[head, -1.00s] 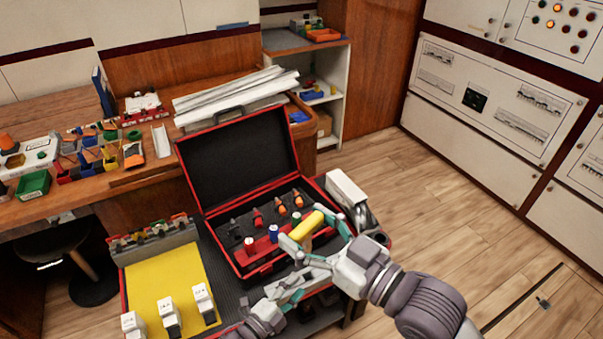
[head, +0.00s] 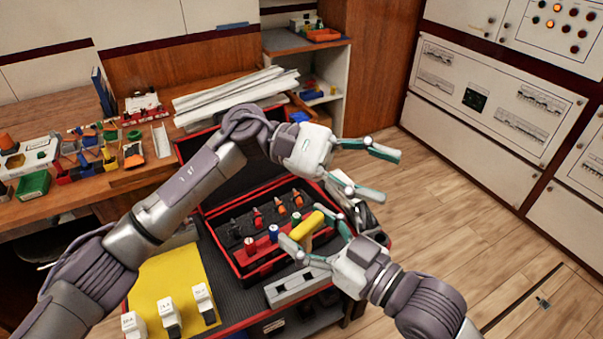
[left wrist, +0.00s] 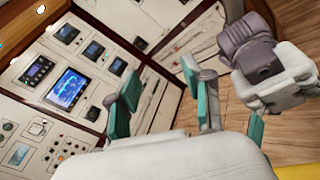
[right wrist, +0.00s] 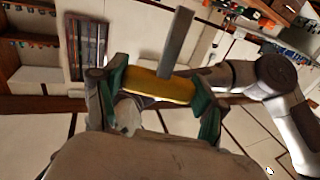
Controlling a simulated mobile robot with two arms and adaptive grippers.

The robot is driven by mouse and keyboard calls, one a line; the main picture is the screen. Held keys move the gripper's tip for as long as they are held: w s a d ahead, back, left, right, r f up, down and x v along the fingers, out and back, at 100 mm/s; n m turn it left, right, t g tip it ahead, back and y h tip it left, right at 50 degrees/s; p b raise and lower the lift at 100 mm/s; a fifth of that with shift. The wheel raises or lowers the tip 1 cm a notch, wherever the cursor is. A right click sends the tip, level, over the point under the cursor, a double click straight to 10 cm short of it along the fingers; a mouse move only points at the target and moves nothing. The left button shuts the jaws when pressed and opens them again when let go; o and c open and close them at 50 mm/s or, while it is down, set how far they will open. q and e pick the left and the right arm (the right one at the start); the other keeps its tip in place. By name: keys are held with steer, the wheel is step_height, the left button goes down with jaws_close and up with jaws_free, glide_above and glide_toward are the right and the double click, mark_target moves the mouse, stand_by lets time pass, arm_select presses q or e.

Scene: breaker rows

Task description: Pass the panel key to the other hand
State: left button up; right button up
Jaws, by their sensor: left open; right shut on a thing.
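The panel key has a yellow handle (head: 304,231) and is held above the front right of the red tool case. In the right wrist view its yellow handle (right wrist: 160,87) lies between the fingers and a grey shaft sticks up from it. My right gripper (head: 306,226) is shut on the handle. My left gripper (head: 388,175) is open and empty, above and to the right of the key and apart from it. In the left wrist view the open left fingers (left wrist: 165,85) show, with my right gripper (left wrist: 275,80) beyond them at the right.
The open red case (head: 238,272) with tools in dark foam sits on the cart beneath both grippers. A yellow mat (head: 165,280) with white blocks lies to its left. The workbench (head: 130,185) behind holds bins. Floor is clear at the right.

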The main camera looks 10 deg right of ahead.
arm_select(q)
steer(key=s+a+m+t+y, duration=0.2)
steer(key=s+m+y, duration=0.2)
steer(key=m+y, duration=0.2)
steer(key=m+t+y, duration=0.7)
steer(key=m+t, duration=0.1)
steer(key=t, duration=0.2)
glide_toward(309, 224)
steer(key=x, duration=1.1)
steer(key=shift+f, duration=0.15)
steer(key=shift+c, duration=0.2)
jaws_close()
arm_select(e)
steer(key=o, duration=1.2)
